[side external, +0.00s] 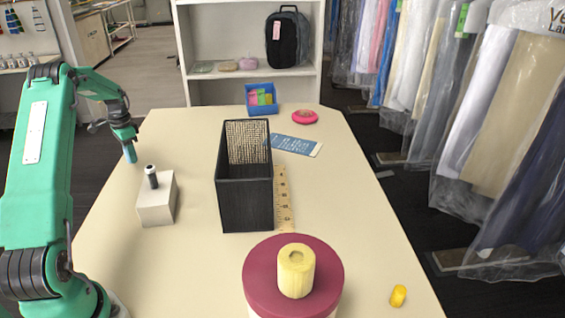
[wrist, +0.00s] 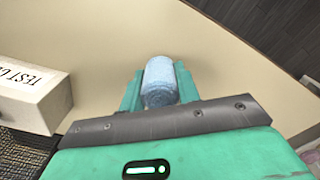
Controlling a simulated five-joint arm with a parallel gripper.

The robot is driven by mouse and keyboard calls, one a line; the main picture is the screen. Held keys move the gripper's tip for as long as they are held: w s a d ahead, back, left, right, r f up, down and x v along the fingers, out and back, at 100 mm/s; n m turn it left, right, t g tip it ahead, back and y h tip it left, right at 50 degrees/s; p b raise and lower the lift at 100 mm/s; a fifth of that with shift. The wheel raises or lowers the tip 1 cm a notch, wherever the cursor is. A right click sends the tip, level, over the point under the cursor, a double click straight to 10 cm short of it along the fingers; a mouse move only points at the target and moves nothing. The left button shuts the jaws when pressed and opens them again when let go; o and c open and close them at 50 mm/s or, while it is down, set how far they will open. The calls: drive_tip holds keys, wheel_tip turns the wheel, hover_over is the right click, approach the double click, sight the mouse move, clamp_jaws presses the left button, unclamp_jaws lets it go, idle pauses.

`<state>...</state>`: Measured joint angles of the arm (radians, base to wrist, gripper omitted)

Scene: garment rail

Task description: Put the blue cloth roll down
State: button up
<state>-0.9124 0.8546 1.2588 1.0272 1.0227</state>
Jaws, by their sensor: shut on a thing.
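The blue cloth roll (wrist: 160,82) is gripped between the two green fingers of my gripper (wrist: 158,92) in the wrist view. In the side view my gripper (side external: 129,143) points down near the table's left edge, with the blue roll (side external: 130,155) at its tip. The roll looks upright there. I cannot tell whether its lower end touches the table (side external: 190,160) or hangs a little above it.
A white box (side external: 156,205) with a dark-topped cylinder (side external: 151,177) stands close by, nearer the camera. A black bin (side external: 245,205) and a ruler (side external: 284,200) are farther right. A yellow roll (side external: 296,270) stands on a maroon round (side external: 260,285). Table behind the box is clear.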

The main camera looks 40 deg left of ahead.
drive_tip(key=shift+f, duration=1.55)
drive_tip(key=o, duration=0.9)
drive_tip(key=shift+f, duration=0.1)
drive_tip(key=shift+o, duration=0.2)
wheel_tip(320, 180, up, 12)
drive_tip(key=shift+r, duration=0.15)
